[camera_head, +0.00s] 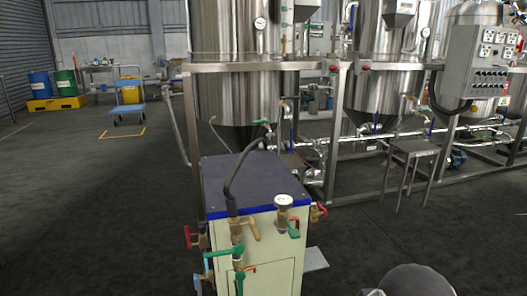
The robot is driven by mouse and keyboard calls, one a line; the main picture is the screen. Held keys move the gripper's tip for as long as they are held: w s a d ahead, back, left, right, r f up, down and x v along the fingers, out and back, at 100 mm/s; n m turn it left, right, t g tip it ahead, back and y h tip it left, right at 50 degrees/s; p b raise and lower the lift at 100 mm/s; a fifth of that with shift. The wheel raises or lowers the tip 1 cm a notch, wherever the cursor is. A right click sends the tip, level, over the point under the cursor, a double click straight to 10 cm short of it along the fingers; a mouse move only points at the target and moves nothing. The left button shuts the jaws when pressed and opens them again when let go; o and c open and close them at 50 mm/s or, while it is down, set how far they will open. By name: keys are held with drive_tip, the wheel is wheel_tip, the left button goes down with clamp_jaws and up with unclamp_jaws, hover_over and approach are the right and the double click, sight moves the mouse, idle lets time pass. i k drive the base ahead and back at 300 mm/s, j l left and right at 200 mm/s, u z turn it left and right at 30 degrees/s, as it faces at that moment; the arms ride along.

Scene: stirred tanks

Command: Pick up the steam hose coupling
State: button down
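A black hose (230,180) rises from the front of a cream steam cabinet (272,265) with a dark top and arches back over that top. Its lower end meets a dark coupling-like fitting (232,207) above brass and green-handled valves (238,250). I cannot tell for certain that this fitting is the steam hose coupling. The hose's far end, near the back edge of the cabinet, is too small to make out. My gripper is not in view. A grey rounded part at the bottom right appears to be part of my arm.
A pressure gauge (284,200) and red-handled valves (319,210) stick out around the cabinet. Steel tanks (235,70) on a frame stand behind it. A small steel table (413,148) stands right. A blue cart (128,108) and drums are far left. The left floor is clear.

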sight(232, 208)
drive_tip(key=i+l+u, duration=0.1)
drive_tip(key=u, duration=0.25)
drive_tip(key=i+l+u, duration=0.2)
drive_tip(key=u, duration=0.2)
drive_tip(key=i+l+u, duration=0.2)
drive_tip(key=u, duration=0.15)
